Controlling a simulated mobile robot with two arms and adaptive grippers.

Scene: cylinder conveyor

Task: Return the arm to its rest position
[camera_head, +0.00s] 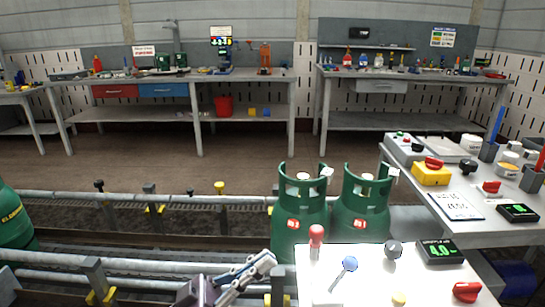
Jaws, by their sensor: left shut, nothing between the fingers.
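My left gripper (262,262) shows at the bottom middle, low in front of the conveyor. Its fingers are shut and hold nothing. Its tip is just left of the white panel (325,283) and in front of the nearer-left green cylinder (300,212). My right gripper is not in view. A second green cylinder (360,212) stands upright to the right of the first.
A grey bench (425,185) with a yellow switch box (431,175) stands right. Conveyor rails (130,198) run left, with another green cylinder (14,225) at the left edge. Workbenches line the back wall.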

